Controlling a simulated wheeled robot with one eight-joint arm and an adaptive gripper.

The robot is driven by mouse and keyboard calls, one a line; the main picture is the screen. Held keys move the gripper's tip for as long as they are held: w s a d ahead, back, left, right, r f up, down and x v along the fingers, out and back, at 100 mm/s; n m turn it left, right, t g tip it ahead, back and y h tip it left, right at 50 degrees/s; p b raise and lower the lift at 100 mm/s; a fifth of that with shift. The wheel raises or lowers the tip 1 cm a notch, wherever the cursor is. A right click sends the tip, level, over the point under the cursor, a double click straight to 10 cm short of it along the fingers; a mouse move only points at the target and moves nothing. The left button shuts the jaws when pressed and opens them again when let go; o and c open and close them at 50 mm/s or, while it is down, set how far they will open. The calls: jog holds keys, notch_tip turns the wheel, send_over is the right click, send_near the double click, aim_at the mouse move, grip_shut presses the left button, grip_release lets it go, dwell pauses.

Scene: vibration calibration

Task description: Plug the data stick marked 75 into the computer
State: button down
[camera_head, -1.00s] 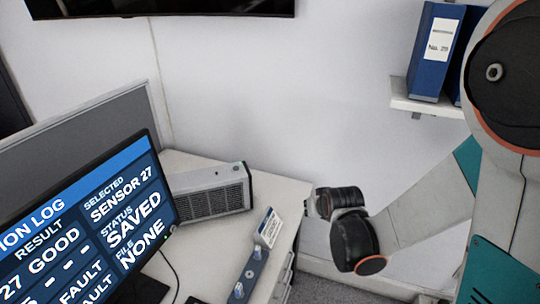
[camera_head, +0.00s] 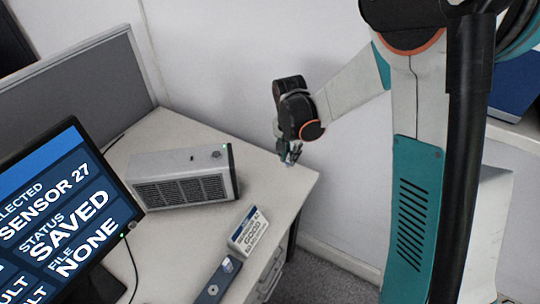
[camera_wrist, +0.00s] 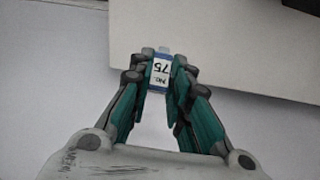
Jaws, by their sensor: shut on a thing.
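The data stick (camera_wrist: 160,74) shows in the wrist view between my fingertips, with a white label reading "No. 75" upside down and blue ends. My gripper (camera_wrist: 160,78) is shut on it. In the head view my gripper (camera_head: 290,155) hangs near the far right corner of the desk; the stick is too small there to make out. The computer (camera_head: 185,176) is a grey box with a dark grille on the desk, to the left of my gripper and apart from it. A small green light shows at its right end.
A monitor (camera_head: 65,215) stands at the left, reading "SENSOR 27", "SAVED" and "FILE NONE". A small sign (camera_head: 248,231) reading "GOOD" and a blue strip holder (camera_head: 218,280) lie at the desk's front right. The desk top (camera_head: 275,195) is bare by the right corner.

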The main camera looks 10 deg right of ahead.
jog(key=s+a+r+m+g+y, duration=0.1)
jog(key=s+a+m+y, duration=0.1)
jog(key=a+m+y, duration=0.7)
jog(key=shift+a+r+m+y+p, duration=0.3)
jog(key=shift+a+y, duration=0.4)
jog(key=shift+a, duration=0.55)
jog(key=shift+a+b, duration=0.6)
jog(key=shift+a, duration=0.35)
dwell(2.9)
jog(key=c, duration=1.4)
grip_release()
jog(key=shift+p+v, duration=1)
jog(key=shift+v, duration=1.5)
